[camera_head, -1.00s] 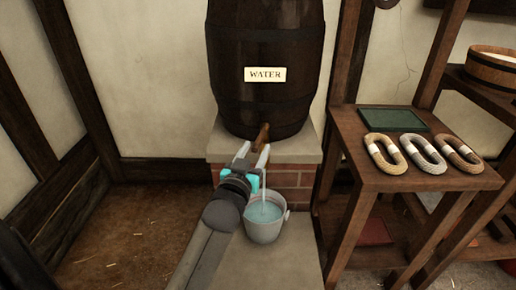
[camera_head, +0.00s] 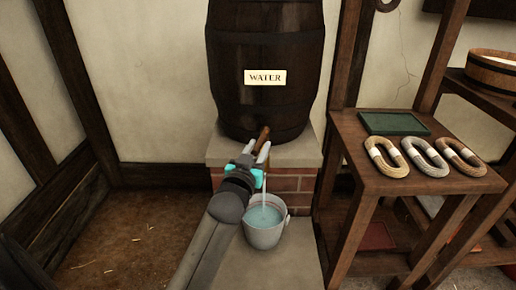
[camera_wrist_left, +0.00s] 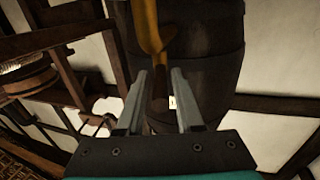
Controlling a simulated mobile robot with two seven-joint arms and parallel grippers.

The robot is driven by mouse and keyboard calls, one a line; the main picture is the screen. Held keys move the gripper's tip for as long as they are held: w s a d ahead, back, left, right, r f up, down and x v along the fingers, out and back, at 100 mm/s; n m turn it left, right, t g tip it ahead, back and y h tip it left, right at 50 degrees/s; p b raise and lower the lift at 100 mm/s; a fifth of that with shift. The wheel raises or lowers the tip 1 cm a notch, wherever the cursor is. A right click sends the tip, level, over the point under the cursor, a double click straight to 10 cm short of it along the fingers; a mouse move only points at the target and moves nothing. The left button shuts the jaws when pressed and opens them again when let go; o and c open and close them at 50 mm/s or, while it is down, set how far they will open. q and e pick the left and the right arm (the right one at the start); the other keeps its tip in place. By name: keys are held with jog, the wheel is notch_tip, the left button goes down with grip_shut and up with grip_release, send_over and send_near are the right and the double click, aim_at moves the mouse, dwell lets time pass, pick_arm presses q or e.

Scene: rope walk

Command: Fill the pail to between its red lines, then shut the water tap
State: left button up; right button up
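The wooden tap (camera_head: 264,134) juts from the foot of the dark barrel (camera_head: 265,105) marked WATER. A thin stream of water (camera_head: 264,187) falls from it into the grey pail (camera_head: 263,238) below. The pail stands upright with pale blue water in it. I cannot make out the level against its red lines. My left gripper (camera_head: 256,150) is open at the tap, fingers pointing toward it. In the left wrist view, the brown tap (camera_wrist_left: 151,30) shows between and beyond the two separated fingers (camera_wrist_left: 158,75). Contact is unclear. My right gripper is not in view.
The barrel rests on a stone slab (camera_head: 222,153) over bricks. At right a wooden stand (camera_head: 350,150) holds a green tray (camera_head: 393,122) and three rope coils (camera_head: 425,157). A wooden tub (camera_head: 492,70) is on a shelf behind. The floor at left is clear.

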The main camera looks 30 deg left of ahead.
pick_arm(q)
grip_shut()
dwell(1.1)
